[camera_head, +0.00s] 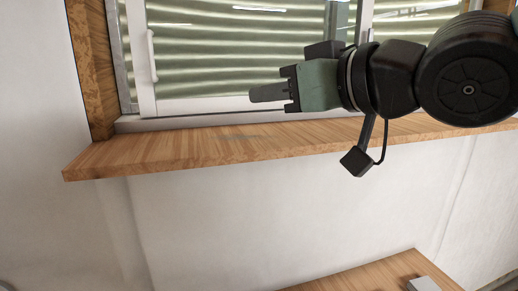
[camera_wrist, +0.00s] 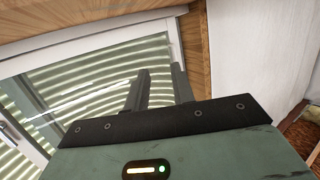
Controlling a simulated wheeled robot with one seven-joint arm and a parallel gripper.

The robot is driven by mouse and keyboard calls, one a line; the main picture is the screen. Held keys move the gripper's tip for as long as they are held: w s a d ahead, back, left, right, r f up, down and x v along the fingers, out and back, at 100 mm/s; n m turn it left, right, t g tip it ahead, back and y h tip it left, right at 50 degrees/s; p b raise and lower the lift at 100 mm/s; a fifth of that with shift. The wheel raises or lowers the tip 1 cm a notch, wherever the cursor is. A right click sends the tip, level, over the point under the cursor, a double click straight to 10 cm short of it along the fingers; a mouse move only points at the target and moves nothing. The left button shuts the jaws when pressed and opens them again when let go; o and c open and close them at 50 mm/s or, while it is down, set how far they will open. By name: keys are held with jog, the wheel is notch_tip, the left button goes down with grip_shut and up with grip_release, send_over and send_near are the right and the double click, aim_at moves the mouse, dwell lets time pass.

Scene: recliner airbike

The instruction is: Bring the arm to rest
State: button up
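My gripper (camera_head: 268,92) is at the end of my arm, which reaches in from the right in the head view. It points left, in front of the window and above the wooden sill. In the wrist view my gripper (camera_wrist: 160,68) shows two dark fingers with a gap between them, and nothing is held there. The fingers look apart from the window and the sill, though the exact distance to the glass is hard to tell.
The window (camera_head: 215,55) has a white frame and a handle (camera_head: 151,55). The wooden sill (camera_head: 180,153) juts out below my arm. White wall (camera_head: 250,215) lies under it. A lower wooden surface (camera_head: 365,276) at the bottom right bears a small grey object (camera_head: 423,285).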

jog(key=s+d+f+g+h+b, duration=0.2)
jog(key=f, duration=0.6)
jog(key=s+d+f+m+g+h+b, duration=0.1)
jog(key=s+d+f+h, duration=0.15)
jog(key=f, duration=0.55)
jog(key=s+d+f+g+h+b, duration=0.1)
jog(key=f+g+h+b, duration=0.1)
jog(key=f, duration=0.7)
jog(key=s+d+f+g+h+b, duration=0.2)
jog(key=s+d+f+g+h, duration=0.2)
jog(key=s+f, duration=0.6)
jog(key=shift+s+d+f+g, duration=0.35)
jog(key=shift+s+d+g, duration=0.25)
jog(key=shift+d+g, duration=0.5)
jog(key=shift+d, duration=0.1)
